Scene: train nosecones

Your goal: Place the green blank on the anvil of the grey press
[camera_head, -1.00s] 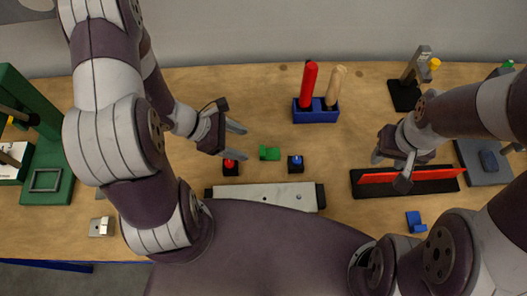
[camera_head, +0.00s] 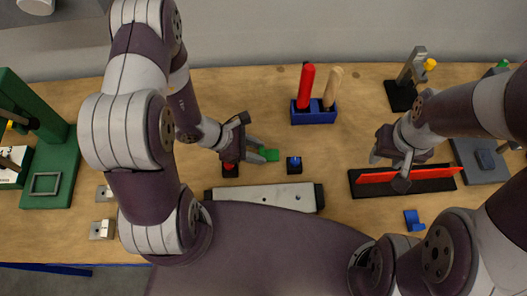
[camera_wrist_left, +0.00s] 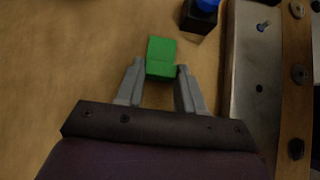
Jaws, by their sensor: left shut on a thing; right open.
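The green blank (camera_head: 271,155) is a small block at the tips of my left gripper (camera_head: 257,149), near the middle of the table. In the left wrist view the blank (camera_wrist_left: 161,50) sits between the two fingertips, which are shut on it. I cannot tell whether it still touches the table. A grey base plate (camera_head: 490,176) with a dark block (camera_head: 486,158) on it, seemingly the grey press, stands at the far right, its upper part mostly hidden by my right arm. My right gripper (camera_head: 389,170) is open above a black holder with a red bar.
A blue-topped button (camera_head: 294,165) stands just right of the blank; a red-topped one (camera_head: 229,167) is partly under my left gripper. A blue rack (camera_head: 314,117) holds red and wooden handles. A green press (camera_head: 52,178) stands left. The black holder (camera_head: 440,184) is right.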

